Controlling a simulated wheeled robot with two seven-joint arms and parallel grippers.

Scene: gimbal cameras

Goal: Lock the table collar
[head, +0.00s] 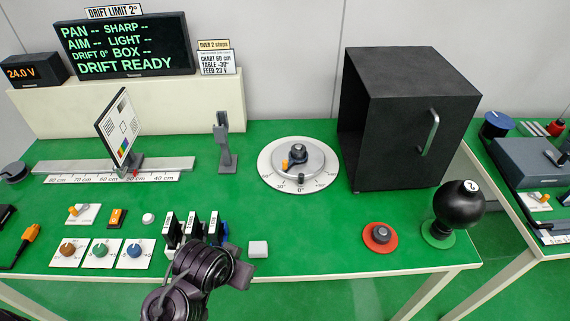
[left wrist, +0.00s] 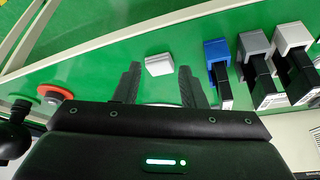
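The round table (head: 322,163) sits mid-bench with a white scale ring, marked 0° at the front, around a grey metal disc. A black knob (head: 298,152) stands at its centre, with a small orange piece (head: 285,164) at the knob's left. I cannot tell which part is the collar or whether it is locked. My left gripper (head: 238,268) is at the bench's front edge, in front and left of the round table. In the left wrist view its two fingers (left wrist: 158,85) are apart and empty. A pale ring edge shows behind them. My right gripper is not in view.
A white block (head: 258,249) lies near my left gripper, with several small clamp-like blocks (head: 193,228) to its left. A black box (head: 405,120) stands right of the round table. A red-based knob (head: 380,236) and a black ball (head: 458,204) are at front right. The display reads DRIFT READY.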

